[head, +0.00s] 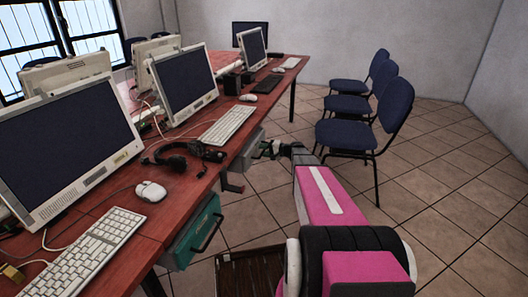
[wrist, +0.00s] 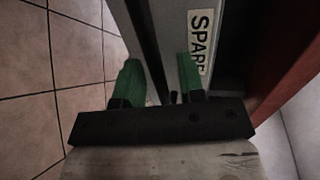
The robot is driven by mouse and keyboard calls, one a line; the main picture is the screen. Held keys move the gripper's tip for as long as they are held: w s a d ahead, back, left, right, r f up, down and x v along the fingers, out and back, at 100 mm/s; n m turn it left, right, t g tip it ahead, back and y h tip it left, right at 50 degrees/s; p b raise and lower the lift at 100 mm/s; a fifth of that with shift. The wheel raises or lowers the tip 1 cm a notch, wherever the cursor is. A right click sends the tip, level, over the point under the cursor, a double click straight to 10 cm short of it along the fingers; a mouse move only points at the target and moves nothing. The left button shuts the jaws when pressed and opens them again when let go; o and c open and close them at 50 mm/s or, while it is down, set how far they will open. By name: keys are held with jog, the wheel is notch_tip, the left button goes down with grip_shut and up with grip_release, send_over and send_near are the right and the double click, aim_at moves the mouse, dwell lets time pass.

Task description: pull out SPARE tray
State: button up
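The SPARE tray shows in the wrist view as a grey front with a white label (wrist: 201,38) reading "SPAR", its last part cut off by a green finger. In the head view the grey tray (head: 246,151) hangs under the red table's right edge. A dark handle bar (wrist: 151,45) runs along the tray front. My gripper (wrist: 158,82) has two green fingers spread apart, one on each side of the bar. In the head view my gripper (head: 268,149) is at the tray front, small and partly hidden by my arm. Contact with the bar is not clear.
A teal tray (head: 195,232) with a black handle hangs under the nearer table edge. Monitors, keyboards (head: 226,125) and a headset (head: 185,152) stand on the red table (head: 150,205). Blue chairs (head: 365,115) stand to the right. Tiled floor (head: 425,185) is free between.

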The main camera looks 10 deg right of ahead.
grip_shut()
jog(key=f+v, duration=0.3)
jog(key=v, duration=1.2)
jog(key=shift+s+d, duration=0.4)
jog(key=shift+d, duration=0.2)
grip_release()
jog(key=v, duration=1)
jog(key=shift+s+d, duration=0.15)
jog(key=shift+d, duration=0.15)
